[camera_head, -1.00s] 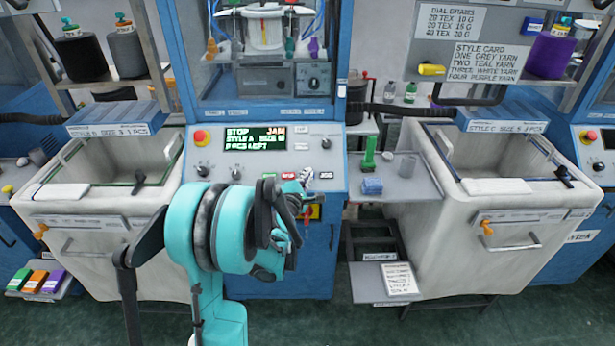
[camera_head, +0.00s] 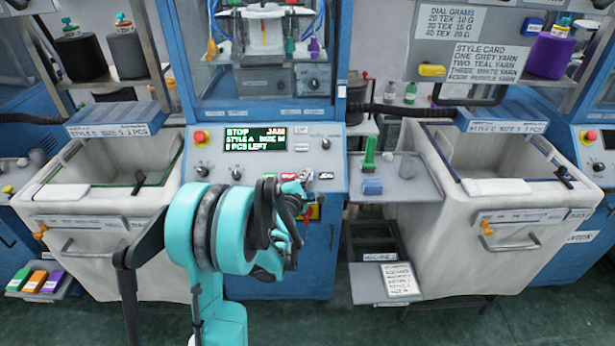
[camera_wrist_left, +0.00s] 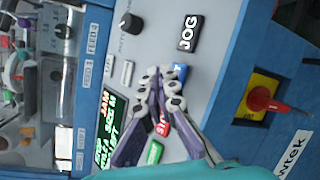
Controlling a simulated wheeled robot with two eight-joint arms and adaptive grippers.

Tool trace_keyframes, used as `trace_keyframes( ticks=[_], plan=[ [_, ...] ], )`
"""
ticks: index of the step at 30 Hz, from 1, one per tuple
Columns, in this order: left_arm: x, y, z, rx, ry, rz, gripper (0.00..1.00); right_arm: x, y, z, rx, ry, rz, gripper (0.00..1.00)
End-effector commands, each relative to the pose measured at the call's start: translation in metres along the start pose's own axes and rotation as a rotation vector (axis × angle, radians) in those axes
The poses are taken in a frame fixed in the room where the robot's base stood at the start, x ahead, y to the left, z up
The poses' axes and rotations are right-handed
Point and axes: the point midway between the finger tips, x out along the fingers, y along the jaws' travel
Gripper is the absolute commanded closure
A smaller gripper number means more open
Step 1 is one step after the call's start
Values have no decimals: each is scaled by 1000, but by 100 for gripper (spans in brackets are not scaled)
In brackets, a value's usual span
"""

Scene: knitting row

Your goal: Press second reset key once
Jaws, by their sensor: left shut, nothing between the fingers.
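The control panel (camera_head: 225,160) of the middle blue machine carries a row of keys below its display (camera_head: 255,138), which reads STOP and JAM. In the left wrist view a blue key (camera_wrist_left: 181,72) lies between the black JOG key (camera_wrist_left: 188,33) and the red key (camera_wrist_left: 163,125). Its lettering is mostly hidden, so I cannot read it as reset. My left gripper (camera_head: 303,183) is shut and empty at this row. In the left wrist view its fingertips (camera_wrist_left: 159,75) are right beside the blue key and partly cover it. I cannot tell whether they touch it. My right gripper is out of view.
A red emergency button (camera_head: 199,137) sits on the panel's left. A red-handled switch on a yellow plate (camera_wrist_left: 260,98) is near the fingers. A grey side shelf (camera_head: 405,185) holds a green tool (camera_head: 370,155) and a blue block (camera_head: 372,187). Pale bins (camera_head: 90,225) flank the machine.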

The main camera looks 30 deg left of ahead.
Motion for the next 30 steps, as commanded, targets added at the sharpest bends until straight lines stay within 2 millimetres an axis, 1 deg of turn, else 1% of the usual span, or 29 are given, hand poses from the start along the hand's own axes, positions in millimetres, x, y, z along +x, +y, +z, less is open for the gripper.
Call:
trace_keyframes(
  ticks=[7,30],
  plan=[
    [5,-5,-4,0,0,0,100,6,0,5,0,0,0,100],
    [9,-6,-7,0,0,0,100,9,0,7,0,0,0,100]
  ],
)
